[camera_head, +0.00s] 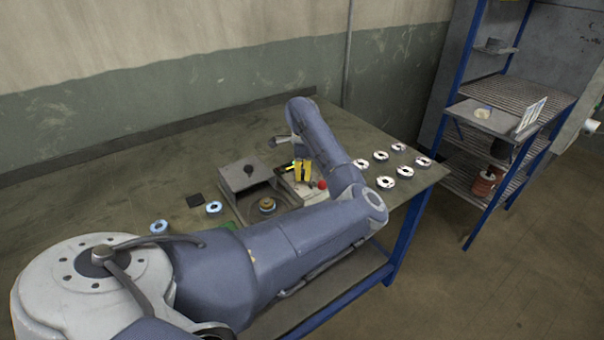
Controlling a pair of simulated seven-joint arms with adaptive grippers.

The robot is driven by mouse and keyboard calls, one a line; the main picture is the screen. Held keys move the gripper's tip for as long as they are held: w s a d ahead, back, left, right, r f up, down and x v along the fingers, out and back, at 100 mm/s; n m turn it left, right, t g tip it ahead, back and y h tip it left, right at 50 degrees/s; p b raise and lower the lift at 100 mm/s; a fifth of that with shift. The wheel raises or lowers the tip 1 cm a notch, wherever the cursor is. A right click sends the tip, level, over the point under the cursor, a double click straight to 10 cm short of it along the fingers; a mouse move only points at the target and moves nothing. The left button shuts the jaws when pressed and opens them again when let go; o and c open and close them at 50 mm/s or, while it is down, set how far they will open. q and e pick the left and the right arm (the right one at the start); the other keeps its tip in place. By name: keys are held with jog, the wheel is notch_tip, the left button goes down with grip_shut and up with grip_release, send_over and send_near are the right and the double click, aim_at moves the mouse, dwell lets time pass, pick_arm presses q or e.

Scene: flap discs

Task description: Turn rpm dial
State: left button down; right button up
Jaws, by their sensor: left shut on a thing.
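My left arm reaches across the table and bends down over a small machine. My left gripper (303,178), with yellow showing on it, is at the light control panel (285,183), just left of a red button (322,184). It is shut on what appears to be the rpm dial. The dial itself is hidden by the gripper and too small to make out. My right gripper is not in view.
Several white discs (381,156) lie on the table's right part. Two bluish discs (214,208) and a dark square (195,200) lie left of the machine. A blue-framed shelf (480,180) stands right of the table. The table's back left is clear.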

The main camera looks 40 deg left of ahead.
pick_arm(q)
jog(key=m, duration=0.3)
jog(key=shift+m, duration=0.3)
jog(key=m, duration=0.3)
jog(key=shift+s+a+m, duration=0.1)
jog(key=shift+m, duration=0.3)
jog(key=m, duration=0.6)
jog(key=shift+h, duration=0.4)
jog(key=m, duration=0.5)
jog(key=shift+m, duration=0.3)
jog(key=shift+a+m, duration=0.1)
jog(key=shift+m, duration=1.9)
jog(key=shift+w+r+m+h, duration=0.1)
jog(key=shift+w+m+h, duration=0.1)
jog(key=shift+m+h, duration=0.1)
jog(key=c, duration=1.3)
grip_release()
jog(key=shift+c, duration=0.2)
